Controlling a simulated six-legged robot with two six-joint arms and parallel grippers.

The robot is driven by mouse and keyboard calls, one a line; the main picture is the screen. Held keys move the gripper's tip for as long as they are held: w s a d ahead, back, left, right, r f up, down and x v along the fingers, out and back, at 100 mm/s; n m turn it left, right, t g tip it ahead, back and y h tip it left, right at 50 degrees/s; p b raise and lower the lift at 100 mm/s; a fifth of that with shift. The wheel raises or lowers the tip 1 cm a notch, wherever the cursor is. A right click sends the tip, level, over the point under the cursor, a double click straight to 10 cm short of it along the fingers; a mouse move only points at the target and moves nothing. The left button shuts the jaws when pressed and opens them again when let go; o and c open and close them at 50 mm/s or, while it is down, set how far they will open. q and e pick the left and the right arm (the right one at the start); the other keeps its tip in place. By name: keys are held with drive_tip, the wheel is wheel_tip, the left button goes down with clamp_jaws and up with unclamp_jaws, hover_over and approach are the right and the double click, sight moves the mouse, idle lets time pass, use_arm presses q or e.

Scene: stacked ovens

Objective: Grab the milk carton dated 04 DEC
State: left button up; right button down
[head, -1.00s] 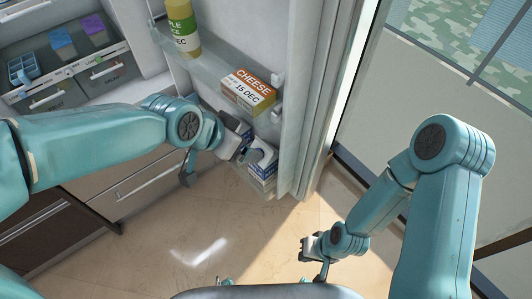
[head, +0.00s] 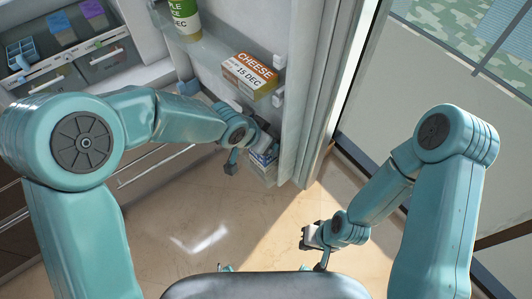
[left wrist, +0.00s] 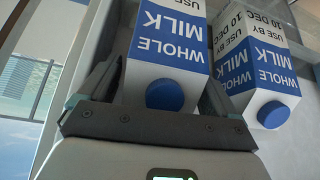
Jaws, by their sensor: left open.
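Two white-and-blue milk cartons with blue caps show in the left wrist view. The left carton (left wrist: 172,45) reads WHOLE MILK and USE BY, but its date is cut off at the top edge. The right carton (left wrist: 256,65) reads USE BY 10 DEC. My left gripper (left wrist: 162,75) is open, with one finger on each side of the left carton; I cannot tell whether they touch it. In the head view my left gripper (head: 264,143) is at the low door shelf and partly hides a milk carton (head: 264,158). My right gripper (head: 314,246) is low at right centre, away from the cartons.
The fridge door (head: 312,90) stands open. A cheese box (head: 249,76) dated 15 DEC sits on the door shelf above the milk, with a juice bottle (head: 184,18) farther left. Drawers (head: 105,60) are at upper left. The floor (head: 215,225) below is clear.

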use_arm(q)
drive_tip(key=shift+w+d+f, duration=0.1)
drive_tip(key=shift+f, duration=0.2)
drive_tip(key=shift+r, duration=0.1)
clamp_jaws()
drive_tip(key=shift+r, duration=0.2)
